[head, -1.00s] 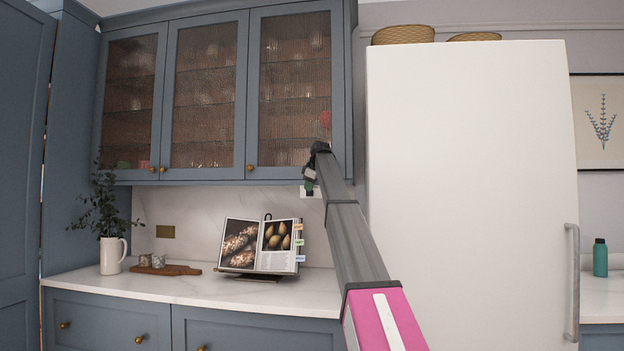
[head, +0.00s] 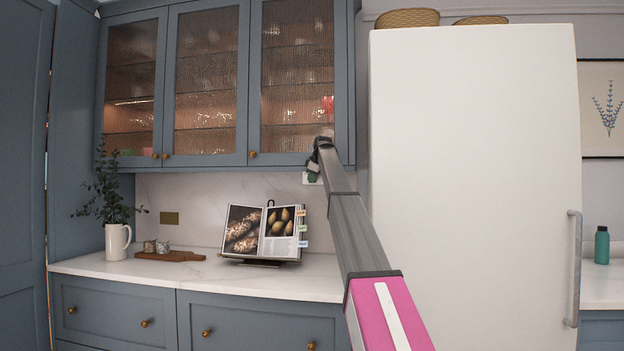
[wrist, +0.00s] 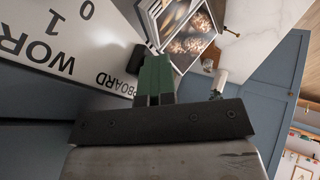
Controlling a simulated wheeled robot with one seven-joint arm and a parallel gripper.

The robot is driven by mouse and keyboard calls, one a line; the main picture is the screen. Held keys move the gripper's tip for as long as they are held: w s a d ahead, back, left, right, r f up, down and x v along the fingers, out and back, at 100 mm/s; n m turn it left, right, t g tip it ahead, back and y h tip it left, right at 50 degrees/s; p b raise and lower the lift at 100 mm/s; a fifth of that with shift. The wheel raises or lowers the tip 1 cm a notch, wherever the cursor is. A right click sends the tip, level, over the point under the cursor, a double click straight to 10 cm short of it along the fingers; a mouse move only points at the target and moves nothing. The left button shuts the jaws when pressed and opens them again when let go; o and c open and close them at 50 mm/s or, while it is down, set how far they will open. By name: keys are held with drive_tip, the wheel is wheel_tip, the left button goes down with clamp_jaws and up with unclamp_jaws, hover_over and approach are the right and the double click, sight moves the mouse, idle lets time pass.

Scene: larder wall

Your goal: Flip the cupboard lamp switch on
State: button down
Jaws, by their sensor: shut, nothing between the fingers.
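The white switch plate (wrist: 62,60) fills the left of the wrist view, with "0", "1" and parts of the words "WOR" and "BOARD" printed on it. A black switch lever (wrist: 137,58) stands out from it, just left of my fingertips. My gripper (wrist: 153,75) has green fingers, closed together and empty; I cannot tell whether they touch the lever. In the head view my gripper (head: 313,177) is under the right end of the wall cupboard (head: 208,170), mostly covering the small plate on the wall. Warm light shows behind the cupboard's ribbed glass doors.
A white jug with foliage (head: 117,241) and a wooden board (head: 170,256) are further left. A tall white fridge (head: 475,180) stands close on the right.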

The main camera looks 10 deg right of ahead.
drive_tip(key=shift+w+r, duration=0.1)
drive_tip(key=shift+r, duration=0.8)
drive_tip(key=s+r, duration=0.8)
drive_tip(key=s, duration=0.1)
drive_tip(key=shift+d+r, duration=0.35)
drive_tip(key=shift+d, duration=0.05)
drive_tip(key=shift+s, duration=0.1)
